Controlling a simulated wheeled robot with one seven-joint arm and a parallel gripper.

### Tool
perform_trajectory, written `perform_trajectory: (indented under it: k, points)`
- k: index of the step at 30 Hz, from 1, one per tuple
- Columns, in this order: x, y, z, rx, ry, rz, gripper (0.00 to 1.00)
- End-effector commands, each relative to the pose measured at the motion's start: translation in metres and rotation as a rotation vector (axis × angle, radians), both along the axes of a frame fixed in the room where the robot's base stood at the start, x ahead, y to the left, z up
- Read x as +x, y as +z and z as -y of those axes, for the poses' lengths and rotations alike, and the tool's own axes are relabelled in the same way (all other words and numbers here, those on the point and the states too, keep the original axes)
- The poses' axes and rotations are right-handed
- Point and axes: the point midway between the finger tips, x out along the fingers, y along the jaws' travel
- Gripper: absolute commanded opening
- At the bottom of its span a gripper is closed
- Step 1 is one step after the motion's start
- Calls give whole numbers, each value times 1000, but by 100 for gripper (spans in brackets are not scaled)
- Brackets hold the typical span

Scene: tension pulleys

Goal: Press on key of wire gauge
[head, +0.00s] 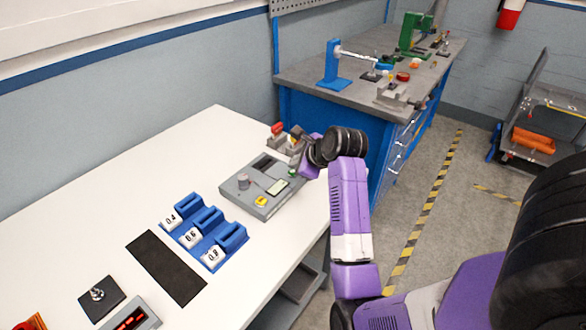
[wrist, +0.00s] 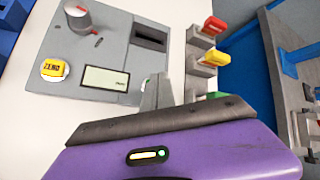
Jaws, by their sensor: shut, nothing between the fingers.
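The wire gauge (head: 242,195) is a grey box on the white table's right part. In the wrist view its grey top (wrist: 112,42) shows a round knob, a dark slot and a pale display (wrist: 105,79) with tiny text. A yellow key (head: 261,201) lies near its front edge; in the wrist view this key (wrist: 53,69) reads ZERO. A green key (head: 292,172) is at the gauge's right side, partly hidden behind my gripper in the wrist view. My gripper (wrist: 157,90) is shut and empty over the gauge's right edge, close to the green key. I cannot tell whether they touch.
A blue holder (head: 205,230) with blocks marked 0.4, 0.6 and 0.8 stands left of the gauge. Small grey clamps with red and yellow tops (wrist: 210,57) stand just beyond it. A dark mat (head: 165,268) lies farther left. A blue workbench (head: 300,105) is behind.

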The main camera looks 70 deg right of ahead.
Motion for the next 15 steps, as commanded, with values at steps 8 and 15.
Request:
perform_trajectory:
  k: [8, 15]
  points:
    - [0, 3, 0, 0, 0, 0, 0]
    - [0, 9, 0, -1, 0, 1, 0]
